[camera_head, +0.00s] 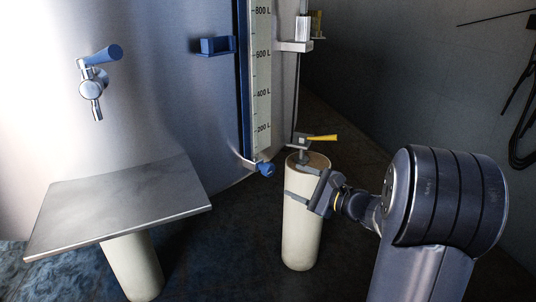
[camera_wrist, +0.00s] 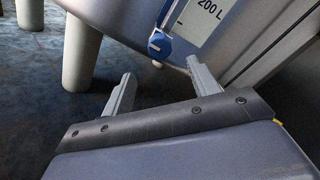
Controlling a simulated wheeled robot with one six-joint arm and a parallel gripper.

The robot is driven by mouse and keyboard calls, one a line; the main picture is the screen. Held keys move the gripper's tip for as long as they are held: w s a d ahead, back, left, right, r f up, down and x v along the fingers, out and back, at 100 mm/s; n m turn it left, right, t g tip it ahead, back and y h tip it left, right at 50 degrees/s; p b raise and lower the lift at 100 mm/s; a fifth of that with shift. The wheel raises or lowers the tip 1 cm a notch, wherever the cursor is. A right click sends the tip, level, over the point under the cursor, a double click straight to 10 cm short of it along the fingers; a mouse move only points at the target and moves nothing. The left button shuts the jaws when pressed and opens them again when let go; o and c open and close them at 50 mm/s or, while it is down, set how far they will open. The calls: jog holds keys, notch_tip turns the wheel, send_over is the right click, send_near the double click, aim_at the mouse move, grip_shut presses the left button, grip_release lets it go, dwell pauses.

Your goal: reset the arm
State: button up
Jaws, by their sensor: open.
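My gripper (camera_head: 297,181) is open, with its two fingers apart and nothing seen between them. In the head view it is at the lower middle right, and its fingers overlap the upper part of a cream post (camera_head: 301,235). I cannot tell whether they touch it. My arm reaches in from the lower right. In the wrist view, my gripper (camera_wrist: 158,77) shows both grey fingers pointing toward the tank's base, with dark floor and the tank's lower edge between and beyond them.
The steel tank (camera_head: 170,130) carries a level gauge (camera_head: 261,80), a blue-handled tap (camera_head: 92,85) and a low blue valve (camera_head: 264,169). A yellow lever (camera_head: 321,138) sits above the post. A metal shelf (camera_head: 120,205) stands at left. Hoses (camera_head: 520,125) hang at right.

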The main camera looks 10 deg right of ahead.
aim_at(272, 171)
jog(key=b+x, duration=0.2)
jog(key=x, duration=0.7)
jog(key=shift+w+a+b, duration=0.2)
jog(key=shift+b, duration=0.2)
jog(key=shift+w+a+r, duration=0.1)
jog(key=shift+w+a, duration=0.1)
jog(key=shift+w, duration=0.15)
jog(key=shift+s, duration=0.1)
